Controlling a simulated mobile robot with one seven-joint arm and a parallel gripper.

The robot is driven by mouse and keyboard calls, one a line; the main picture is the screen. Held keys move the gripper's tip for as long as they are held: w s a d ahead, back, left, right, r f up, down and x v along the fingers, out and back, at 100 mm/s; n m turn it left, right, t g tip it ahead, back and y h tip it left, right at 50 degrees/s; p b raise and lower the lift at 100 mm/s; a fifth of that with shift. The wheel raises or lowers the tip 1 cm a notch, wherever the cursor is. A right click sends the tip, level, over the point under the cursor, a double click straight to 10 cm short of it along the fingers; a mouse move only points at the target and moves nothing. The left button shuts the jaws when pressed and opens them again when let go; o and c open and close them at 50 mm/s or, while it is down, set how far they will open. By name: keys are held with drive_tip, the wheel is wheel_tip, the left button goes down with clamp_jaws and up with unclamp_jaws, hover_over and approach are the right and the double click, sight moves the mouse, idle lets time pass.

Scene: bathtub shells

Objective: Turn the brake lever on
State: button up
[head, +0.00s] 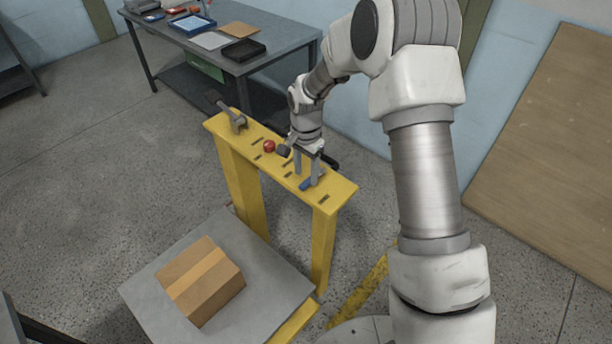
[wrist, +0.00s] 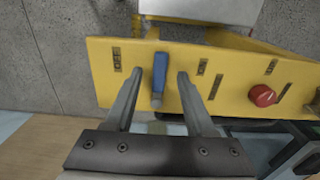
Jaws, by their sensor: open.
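A blue-handled lever (wrist: 159,76) stands on the yellow panel (wrist: 101,72) in the wrist view. The lever also shows in the head view (head: 306,184), near the panel's right end. My gripper (wrist: 160,76) is open, with one finger on each side of the blue handle. In the head view my gripper (head: 309,170) points down at that end of the panel. Small dark labels sit beside the lever, too blurred to read surely. I cannot tell from the labels which control is the brake lever, or whether the fingers touch the handle.
A red knob (head: 269,146) sits mid-panel, and a dark grey lever (head: 234,118) stands at its left end. A cardboard box (head: 203,282) lies on a grey platform (head: 145,290) in front. A grey workbench (head: 275,66) with trays and tools stands behind.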

drive_tip(key=shift+f, duration=1.35)
drive_tip(key=shift+c, duration=0.3)
clamp_jaws()
